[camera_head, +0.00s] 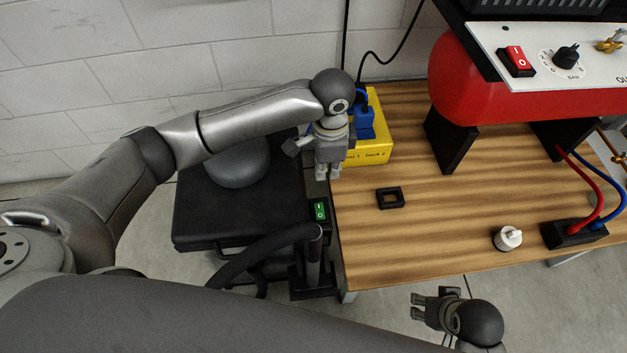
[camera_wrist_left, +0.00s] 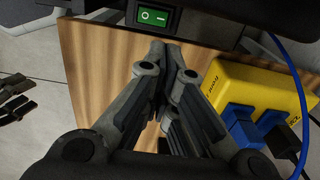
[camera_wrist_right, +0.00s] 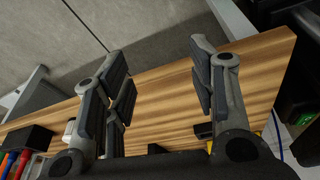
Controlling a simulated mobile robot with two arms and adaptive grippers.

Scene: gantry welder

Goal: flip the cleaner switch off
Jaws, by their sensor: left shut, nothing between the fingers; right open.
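The green rocker switch (camera_head: 320,211), marked I and O, sits on the black cleaner (camera_head: 312,265) beside the table's left edge. It also shows at the top of the left wrist view (camera_wrist_left: 154,16) and at the right of the right wrist view (camera_wrist_right: 301,115). I cannot tell which side is pressed. My left gripper (camera_head: 328,177) is shut and empty, pointing down near the table's left edge, beyond the switch and apart from it. Its closed fingertips (camera_wrist_left: 165,46) point toward the switch. My right gripper (camera_head: 417,307) is open and empty near the table's front edge.
A yellow power box (camera_head: 374,152) with blue plugs stands beside my left gripper. A black square frame (camera_head: 390,197), a white knob (camera_head: 507,239) and a black cable block (camera_head: 570,235) are on the wooden table (camera_head: 440,215). A red tank unit (camera_head: 480,100) has a red switch (camera_head: 516,60).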

